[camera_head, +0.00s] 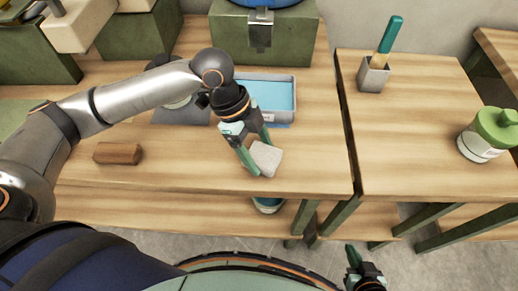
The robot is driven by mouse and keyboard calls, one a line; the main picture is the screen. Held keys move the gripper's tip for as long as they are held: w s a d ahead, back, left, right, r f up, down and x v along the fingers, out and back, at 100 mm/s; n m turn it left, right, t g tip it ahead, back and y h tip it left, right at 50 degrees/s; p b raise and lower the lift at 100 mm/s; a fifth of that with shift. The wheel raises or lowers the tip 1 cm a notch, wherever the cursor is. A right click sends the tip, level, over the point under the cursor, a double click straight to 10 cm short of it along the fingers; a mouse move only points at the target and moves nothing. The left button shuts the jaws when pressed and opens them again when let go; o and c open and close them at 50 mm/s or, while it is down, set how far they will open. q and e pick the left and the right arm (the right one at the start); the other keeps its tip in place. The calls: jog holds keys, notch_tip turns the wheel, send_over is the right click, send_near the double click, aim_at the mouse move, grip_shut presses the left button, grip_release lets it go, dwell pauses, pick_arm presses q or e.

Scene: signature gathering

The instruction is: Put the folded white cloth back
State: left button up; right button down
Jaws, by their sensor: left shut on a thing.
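The folded white cloth (266,157) is a small pale square between the fingers of my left gripper (253,158). The gripper is shut on it, just in front of a grey tray with a blue inside. I cannot tell whether the cloth touches the table or hangs a little above it. My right gripper (357,268) is at the bottom of the view, in front of the tables and low; whether it is open or shut is not clear.
The tray (293,90) stands behind the cloth on the wooden table (200,175). A brown block (117,153) lies left. A gap separates the right table (420,160), which holds a grey cup with a teal-handled brush (374,75) and a green-lidded jar (484,140). Green boxes stand behind.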

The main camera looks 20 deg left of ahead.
pick_arm(q)
jog(key=o, duration=1.1)
jog(key=shift+f, duration=0.1)
jog(key=shift+o, duration=0.2)
jog(key=p+v, duration=0.1)
jog(key=v, duration=1.1)
jog(key=shift+r, duration=0.25)
